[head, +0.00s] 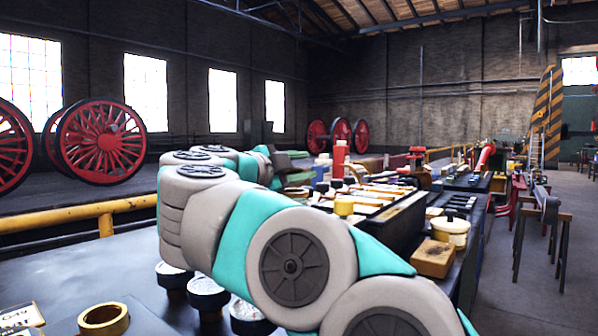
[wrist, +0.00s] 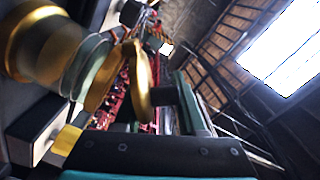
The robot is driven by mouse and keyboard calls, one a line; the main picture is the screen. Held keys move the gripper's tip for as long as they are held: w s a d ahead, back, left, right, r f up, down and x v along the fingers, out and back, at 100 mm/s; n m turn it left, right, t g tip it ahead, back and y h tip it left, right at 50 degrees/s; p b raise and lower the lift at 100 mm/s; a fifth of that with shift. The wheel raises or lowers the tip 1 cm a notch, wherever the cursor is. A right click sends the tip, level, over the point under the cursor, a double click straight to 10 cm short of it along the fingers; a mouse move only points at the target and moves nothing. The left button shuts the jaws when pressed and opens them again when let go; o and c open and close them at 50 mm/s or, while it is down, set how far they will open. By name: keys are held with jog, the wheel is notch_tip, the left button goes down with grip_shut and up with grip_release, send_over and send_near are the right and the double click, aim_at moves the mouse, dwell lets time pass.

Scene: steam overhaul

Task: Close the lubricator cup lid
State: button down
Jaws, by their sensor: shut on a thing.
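In the wrist view the lubricator cup lies sideways in the picture, with a wide brass body (wrist: 38,40) and a pale glass-like band (wrist: 82,68). Its brass lid (wrist: 141,85) is a round disc seen nearly edge-on, standing open and apart from a second brass rim (wrist: 104,78) on the cup. My gripper (wrist: 158,97) is shut on the lid. One dark finger pad shows at the lid's right side; the other finger is mostly hidden behind the brass. In the head view my arm covers the gripper, and I cannot pick out the cup or lid there.
A crowded workbench runs to the back right, with a wooden block (head: 433,258) and a cream pot (head: 451,230) near its edge. A yellow rail (head: 70,214) runs behind. Floor at right is partly clear.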

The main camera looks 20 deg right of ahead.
jog(key=shift+s+d+f+m+b, duration=0.15)
jog(key=shift+s+f+m+b, duration=0.1)
jog(key=shift+m+b, duration=0.55)
jog(key=shift+s+d+f+m+b, duration=0.15)
jog(key=shift+m+b, duration=0.2)
jog(key=shift+m, duration=0.25)
dwell(0.3)
jog(key=c, duration=0.6)
grip_release()
jog(key=shift+c, duration=0.2)
